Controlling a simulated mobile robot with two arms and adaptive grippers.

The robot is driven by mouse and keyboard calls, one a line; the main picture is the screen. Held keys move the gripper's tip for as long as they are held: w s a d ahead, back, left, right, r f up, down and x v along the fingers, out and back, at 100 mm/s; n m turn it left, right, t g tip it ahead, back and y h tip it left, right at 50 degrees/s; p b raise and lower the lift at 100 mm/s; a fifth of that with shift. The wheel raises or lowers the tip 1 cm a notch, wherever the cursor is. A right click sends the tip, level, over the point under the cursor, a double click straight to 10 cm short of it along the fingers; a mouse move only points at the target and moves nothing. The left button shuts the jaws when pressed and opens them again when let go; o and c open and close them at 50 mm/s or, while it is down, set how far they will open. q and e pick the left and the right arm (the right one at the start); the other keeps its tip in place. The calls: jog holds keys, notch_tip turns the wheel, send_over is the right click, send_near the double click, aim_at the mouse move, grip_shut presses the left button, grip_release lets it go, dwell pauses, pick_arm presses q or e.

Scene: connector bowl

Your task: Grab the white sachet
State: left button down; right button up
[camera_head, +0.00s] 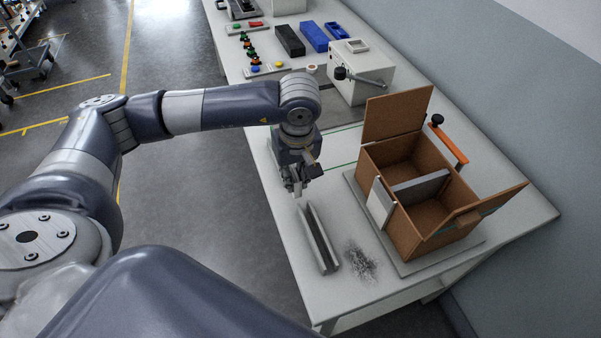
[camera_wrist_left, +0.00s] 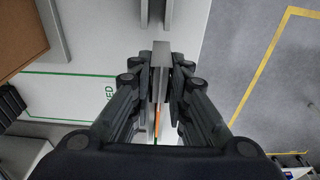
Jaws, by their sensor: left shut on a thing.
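My left gripper (camera_head: 297,187) is above the front left part of the table, just behind a grey channel-shaped rail (camera_head: 319,238). In the left wrist view its fingers are shut on a slim pale grey piece (camera_wrist_left: 160,55), seen nearly edge-on. I cannot tell from this angle whether this piece is the white sachet; the fingers hide much of it. A flat white piece (camera_head: 380,204) stands against the left side of the open brown box (camera_head: 408,205). My right gripper is not in view.
The box has raised flaps and a grey divider (camera_head: 420,188). Dark specks (camera_head: 361,263) lie right of the rail. A grey machine (camera_head: 359,75), blue bin (camera_head: 313,37) and black bin (camera_head: 289,41) stand farther back. The table (camera_head: 265,185) has its left edge near my gripper.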

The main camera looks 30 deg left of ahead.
pick_arm(q)
jog(key=s+r+b, duration=0.1)
jog(key=s+b, duration=0.2)
jog(key=s, duration=0.9)
jog(key=shift+s+d+b, duration=0.35)
jog(key=shift+d, duration=0.1)
